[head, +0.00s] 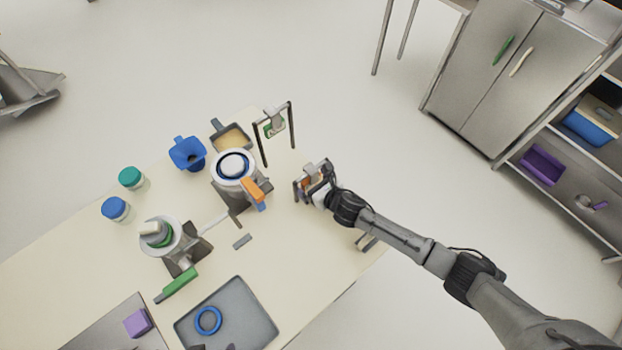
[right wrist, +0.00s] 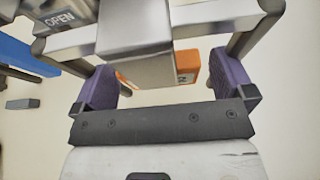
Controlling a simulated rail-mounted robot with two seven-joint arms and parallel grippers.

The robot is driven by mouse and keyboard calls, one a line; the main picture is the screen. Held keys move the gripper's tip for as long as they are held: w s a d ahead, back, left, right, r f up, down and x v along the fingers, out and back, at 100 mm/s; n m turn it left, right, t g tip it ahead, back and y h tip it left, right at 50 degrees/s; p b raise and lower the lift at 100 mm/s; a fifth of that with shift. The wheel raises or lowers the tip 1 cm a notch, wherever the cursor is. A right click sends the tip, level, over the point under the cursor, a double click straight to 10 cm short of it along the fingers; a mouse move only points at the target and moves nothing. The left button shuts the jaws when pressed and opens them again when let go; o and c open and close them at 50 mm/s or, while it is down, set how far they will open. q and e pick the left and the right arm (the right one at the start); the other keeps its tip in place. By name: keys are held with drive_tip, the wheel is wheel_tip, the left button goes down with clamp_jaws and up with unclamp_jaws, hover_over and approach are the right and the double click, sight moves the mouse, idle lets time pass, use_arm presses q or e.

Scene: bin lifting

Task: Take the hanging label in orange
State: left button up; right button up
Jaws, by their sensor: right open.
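An orange label (right wrist: 188,65) with a dark printed mark hangs from a metal stand (right wrist: 210,22). A grey metal clip (right wrist: 137,40) hides much of the label in the right wrist view. In the head view a small orange part of the label (head: 308,184) shows at the gripper. My right gripper (head: 312,186) is open, its purple fingers on either side of the label and clip in the right wrist view (right wrist: 168,88). I cannot tell whether either finger touches them. My left gripper is not in view.
Another stand (head: 291,122) holds a green label. A machine with an orange handle (head: 253,191), a blue container (head: 187,153) and a grey tray (head: 265,315) with a blue ring share the table (head: 60,245). The table's right edge lies near my right arm.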

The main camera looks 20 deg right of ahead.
drive_tip(key=shift+w+a+f, duration=0.2)
drive_tip(key=shift+w+f, duration=0.1)
drive_tip(key=shift+w, duration=0.3)
drive_tip(key=c, duration=0.8)
